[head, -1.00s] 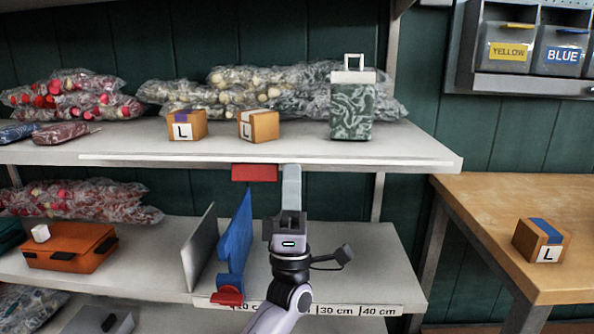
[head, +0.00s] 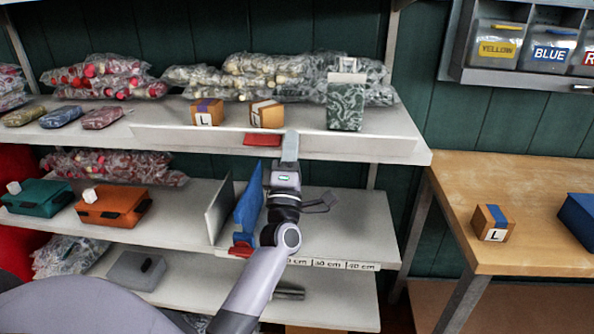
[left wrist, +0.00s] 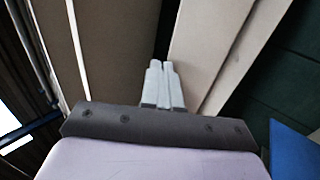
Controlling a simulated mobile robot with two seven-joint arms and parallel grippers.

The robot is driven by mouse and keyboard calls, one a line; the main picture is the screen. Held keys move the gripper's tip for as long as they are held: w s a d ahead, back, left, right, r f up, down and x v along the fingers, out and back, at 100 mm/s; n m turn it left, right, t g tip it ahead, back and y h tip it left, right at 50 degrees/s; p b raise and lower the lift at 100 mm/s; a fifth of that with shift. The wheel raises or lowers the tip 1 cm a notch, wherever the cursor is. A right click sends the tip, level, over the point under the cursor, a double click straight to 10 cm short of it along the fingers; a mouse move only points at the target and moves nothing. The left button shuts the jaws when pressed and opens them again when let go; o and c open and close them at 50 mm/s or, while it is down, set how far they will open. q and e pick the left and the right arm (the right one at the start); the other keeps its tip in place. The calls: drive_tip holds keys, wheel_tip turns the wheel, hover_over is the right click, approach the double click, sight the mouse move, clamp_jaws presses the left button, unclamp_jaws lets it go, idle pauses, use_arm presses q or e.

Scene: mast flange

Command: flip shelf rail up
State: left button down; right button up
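The shelf rail (head: 350,146) is a long white strip along the front edge of the top shelf, with its broad face showing. It looks swung upward; its exact angle is hard to tell. Its red tab (head: 262,139) sits at rail height. My left gripper (head: 290,147) is just right of the tab, fingers pointing up in front of the rail, touching or very close. In the left wrist view the fingers (left wrist: 163,85) are together with nothing seen between them. My right gripper is out of view.
Two orange L boxes (head: 207,112), a green patterned case (head: 346,103) and bagged goods stand on the top shelf. Below, a blue divider (head: 247,208) and a grey divider (head: 219,207) stand left of my gripper. A wooden table (head: 540,180) is at the right.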

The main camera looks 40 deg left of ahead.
use_arm(q)
drive_tip(key=shift+x, duration=1.35)
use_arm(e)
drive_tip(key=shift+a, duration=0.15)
use_arm(q)
drive_tip(key=shift+a+r, duration=0.1)
drive_tip(key=shift+r, duration=0.05)
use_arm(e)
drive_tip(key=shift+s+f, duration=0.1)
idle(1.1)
